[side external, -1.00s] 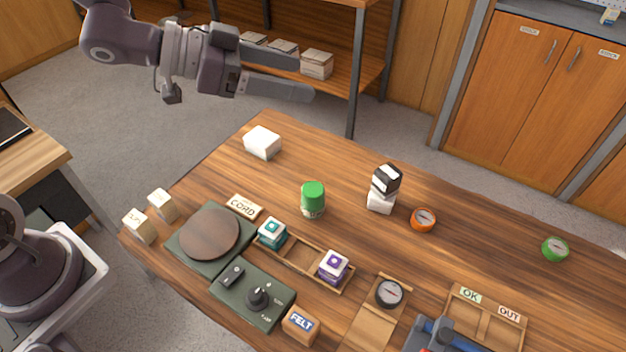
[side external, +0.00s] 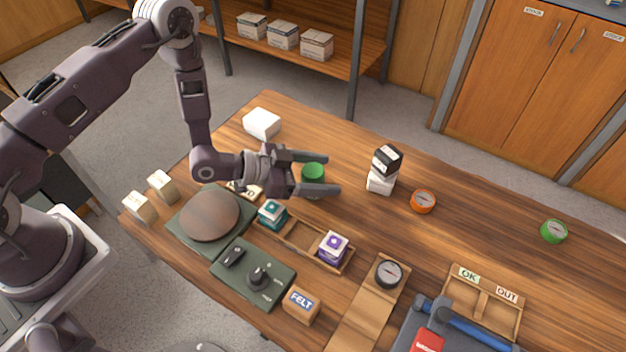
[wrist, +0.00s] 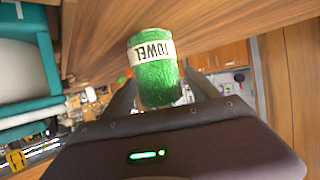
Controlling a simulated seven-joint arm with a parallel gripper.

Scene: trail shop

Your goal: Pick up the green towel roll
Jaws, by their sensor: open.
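The green towel roll (side external: 313,173) stands upright on the wooden table, partly hidden behind my gripper's lower finger in the side view. In the wrist view the towel roll (wrist: 158,75) shows its green cloth and a white band reading TOWEL, and it lies between my two fingers. My gripper (side external: 330,172) is open, its fingers level and pointing right, one on each side of the roll. I cannot tell whether either finger touches it.
A white box (side external: 262,124) stands behind the roll. Stacked black and white boxes (side external: 382,170) and an orange compass (side external: 423,201) stand to the right. A teal-topped box (side external: 271,214) and a purple-topped box (side external: 333,246) sit in a wooden tray (side external: 301,238) in front.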

